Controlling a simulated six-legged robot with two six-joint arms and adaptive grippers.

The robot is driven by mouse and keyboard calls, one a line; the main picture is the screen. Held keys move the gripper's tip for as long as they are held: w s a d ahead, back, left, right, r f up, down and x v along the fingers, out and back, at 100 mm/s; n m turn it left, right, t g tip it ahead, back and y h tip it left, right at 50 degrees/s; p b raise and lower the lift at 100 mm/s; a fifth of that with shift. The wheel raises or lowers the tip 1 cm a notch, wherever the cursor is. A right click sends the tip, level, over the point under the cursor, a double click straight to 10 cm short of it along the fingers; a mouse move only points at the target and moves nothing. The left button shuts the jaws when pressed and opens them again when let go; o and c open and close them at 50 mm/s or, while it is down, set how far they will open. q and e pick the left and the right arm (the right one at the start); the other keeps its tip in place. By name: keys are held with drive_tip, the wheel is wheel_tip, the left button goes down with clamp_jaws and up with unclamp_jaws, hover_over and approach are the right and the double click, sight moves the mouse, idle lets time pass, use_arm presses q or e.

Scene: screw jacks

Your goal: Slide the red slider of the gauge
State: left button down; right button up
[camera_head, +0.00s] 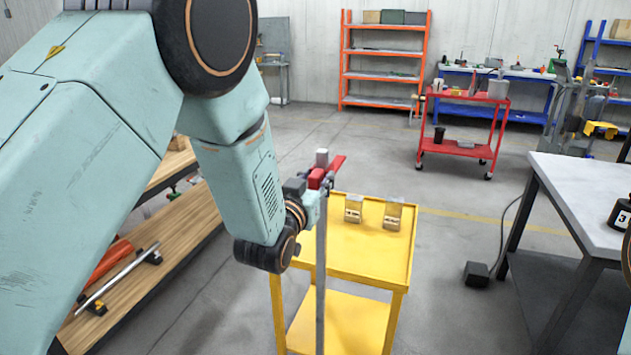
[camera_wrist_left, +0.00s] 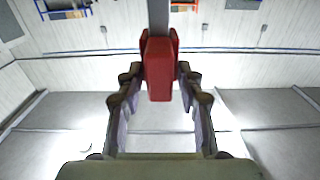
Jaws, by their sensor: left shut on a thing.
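The gauge is a thin grey upright column (camera_head: 320,270) with a light grey block on top. Its red slider (camera_head: 317,178) sits near the top of the column, with a flat red arm reaching to the right. My left gripper (camera_head: 306,191) reaches the slider from the left and is mostly hidden by its own wrist. In the left wrist view, the two fingers of my left gripper (camera_wrist_left: 160,82) are closed on both sides of the red slider (camera_wrist_left: 160,70), and the grey column (camera_wrist_left: 158,18) runs up from it. The foot of the gauge is out of view. My right gripper is not in view.
A yellow cart (camera_head: 345,265) with two small tan blocks (camera_head: 375,214) stands behind the column. A grey-topped table (camera_head: 590,190) is at the right, and a wooden bench (camera_head: 170,245) at the left. A red cart (camera_head: 465,148) and shelves stand farther back. Floor between is open.

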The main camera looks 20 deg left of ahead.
use_arm(q)
drive_tip(key=shift+r, duration=0.15)
drive_tip(key=c, duration=1.2)
unclamp_jaws()
drive_tip(key=shift+o, duration=0.2)
drive_tip(key=shift+s, duration=0.1)
drive_tip(key=shift+s, duration=0.35)
drive_tip(key=s, duration=1.1)
drive_tip(key=shift+a, duration=0.2)
drive_tip(key=shift+s, duration=0.1)
